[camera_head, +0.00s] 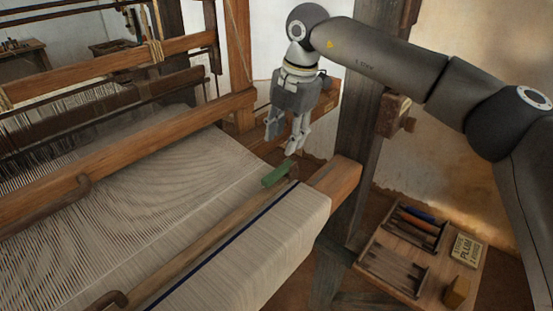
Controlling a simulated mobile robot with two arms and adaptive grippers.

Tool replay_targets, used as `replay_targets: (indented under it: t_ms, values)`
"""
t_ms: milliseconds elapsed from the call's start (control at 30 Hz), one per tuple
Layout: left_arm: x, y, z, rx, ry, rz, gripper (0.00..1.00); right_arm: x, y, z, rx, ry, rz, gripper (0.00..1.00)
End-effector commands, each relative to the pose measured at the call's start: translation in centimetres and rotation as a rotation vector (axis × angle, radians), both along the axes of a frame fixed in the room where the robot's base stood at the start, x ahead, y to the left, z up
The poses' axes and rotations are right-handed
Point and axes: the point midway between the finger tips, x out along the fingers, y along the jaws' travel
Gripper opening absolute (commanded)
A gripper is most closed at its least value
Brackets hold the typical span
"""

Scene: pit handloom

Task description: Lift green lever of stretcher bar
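The green lever (277,173) sits at the right end of the wooden stretcher bar (205,231), which lies across the woven cloth. My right gripper (282,146) hangs fingers down just above and behind the lever, apart from it. Its fingers are spread with a gap between them, and it is empty. My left gripper is out of the frame.
The loom's cloth beam (335,180) ends just right of the lever, beside a dark upright post (358,120). A wooden beam (130,150) crosses the warp on the left. A wooden tray (397,243) with tools stands lower right, next to a labelled box (466,250).

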Motion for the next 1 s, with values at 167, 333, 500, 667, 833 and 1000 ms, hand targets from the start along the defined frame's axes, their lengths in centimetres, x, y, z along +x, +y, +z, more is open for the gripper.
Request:
replay_targets:
  t_ms: [167, 333, 500, 667, 833, 1000]
  values:
    - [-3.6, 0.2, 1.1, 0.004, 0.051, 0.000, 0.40, 0.3, 0.5, -2.7, 0.001, 0.005, 0.005, 0.39]
    - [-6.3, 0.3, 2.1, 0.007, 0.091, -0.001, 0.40, 0.7, 1.0, -5.9, 0.002, 0.005, 0.005, 0.39]
    - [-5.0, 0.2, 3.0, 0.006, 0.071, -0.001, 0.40, 1.0, 1.3, -8.5, 0.003, 0.004, 0.005, 0.39]
    - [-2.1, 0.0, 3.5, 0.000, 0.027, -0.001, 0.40, 1.2, 1.5, -9.7, 0.004, 0.003, 0.006, 0.39]
    - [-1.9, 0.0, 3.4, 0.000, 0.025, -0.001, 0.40, 1.3, 1.6, -10.0, 0.005, 0.001, 0.006, 0.39]
    - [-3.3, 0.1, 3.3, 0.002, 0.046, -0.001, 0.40, 1.2, 1.6, -10.0, 0.005, 0.001, 0.006, 0.34]
